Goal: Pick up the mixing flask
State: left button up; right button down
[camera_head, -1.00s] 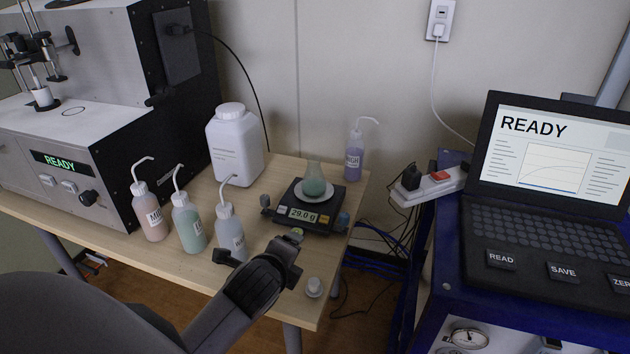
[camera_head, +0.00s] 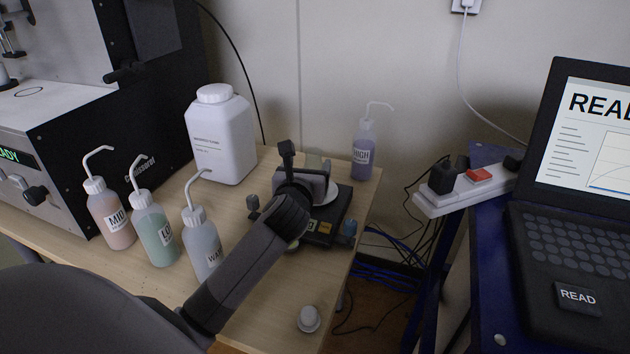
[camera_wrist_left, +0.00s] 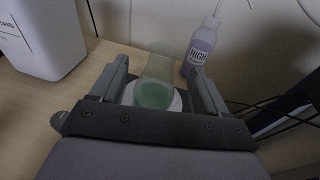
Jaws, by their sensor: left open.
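The mixing flask (camera_wrist_left: 155,88) is a clear conical flask with green liquid, standing on the white round pan (camera_wrist_left: 178,103) of the black balance (camera_head: 335,222). In the head view its upper part (camera_head: 313,162) shows faintly behind my left gripper, which hides most of it. My left gripper (camera_wrist_left: 160,80) is open, with one finger on each side of the flask in the left wrist view. I cannot tell whether either finger touches the glass. My right gripper is not in view.
Wash bottles marked MID (camera_head: 112,220), LO (camera_head: 155,235) and WAT (camera_head: 202,245) stand left of my arm. A HIGH bottle (camera_head: 363,155) stands behind the balance. A white jar (camera_head: 222,140) is at the back. A small white cap (camera_head: 309,319) lies near the table's front edge.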

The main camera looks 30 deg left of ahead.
aim_at(312, 160)
pick_arm(q)
jog(key=shift+b+x, duration=0.5)
jog(key=shift+x, duration=2.65)
jog(key=shift+w+d, duration=0.1)
jog(key=shift+d, duration=0.05)
jog(key=c, duration=1)
